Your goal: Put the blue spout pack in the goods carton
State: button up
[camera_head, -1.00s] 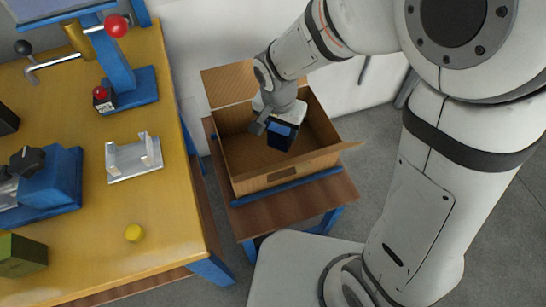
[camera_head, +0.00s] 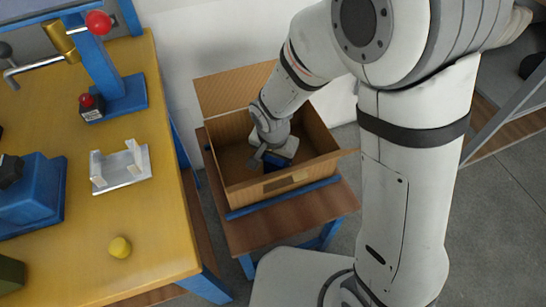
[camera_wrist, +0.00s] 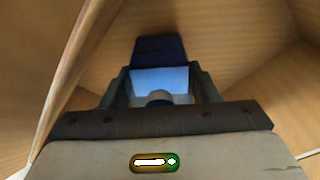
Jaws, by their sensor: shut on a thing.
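The goods carton (camera_head: 235,193) is an open brown cardboard box with its flaps spread, standing on a small wooden table. My gripper (camera_head: 266,160) is down inside the carton, below its rim. It is shut on the blue spout pack (camera_head: 280,161), which is mostly hidden by my gripper in the head view. In the wrist view the pack (camera_wrist: 160,78) shows light blue between the fingers and dark blue beyond them, with a rounded pale spout near my gripper. Cardboard walls surround it. I cannot tell whether the pack touches the carton floor.
A yellow workbench (camera_head: 150,220) stands at the left. It carries a blue press stand (camera_head: 122,95), a metal fixture (camera_head: 122,168), a yellow knob-like piece (camera_head: 120,247) and a blue block (camera_head: 30,190). The carton's small table (camera_head: 290,222) has blue legs.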

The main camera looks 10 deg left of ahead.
jog(key=shift+f, duration=0.25)
jog(key=o, duration=1.1)
jog(key=shift+r, duration=0.1)
jog(key=r+p, duration=0.1)
jog(key=r, duration=0.3)
jog(key=s+r+p, duration=0.1)
jog(key=r, duration=0.3)
jog(key=r+p, duration=0.1)
jog(key=r, duration=0.3)
jog(key=shift+s+a+r+p, duration=0.15)
jog(key=shift+s+p, duration=0.05)
jog(key=shift+p, duration=0.2)
jog(key=s+d+r+n+p, duration=0.1)
jog(key=s+d+r+p, duration=0.1)
jog(key=d+r+p, duration=0.5)
jog(key=s+d+r+p, duration=0.2)
jog(key=d+r+p, duration=0.5)
jog(key=r, duration=0.7)
jog(key=s+d+r+n+t+p, duration=0.1)
jog(key=s+d+r+p, duration=0.1)
jog(key=d+r+p, duration=0.5)
jog(key=shift+s+d+r+n+p, duration=0.1)
jog(key=shift+d+r, duration=0.25)
jog(key=shift+r, duration=0.3)
jog(key=shift+s+d+r+n+p, duration=0.1)
jog(key=shift+d+r, duration=0.25)
jog(key=shift+r, duration=0.3)
jog(key=shift+s+d+r+n+p, duration=0.1)
jog(key=shift+d+r, duration=0.25)
jog(key=shift+r, duration=0.3)
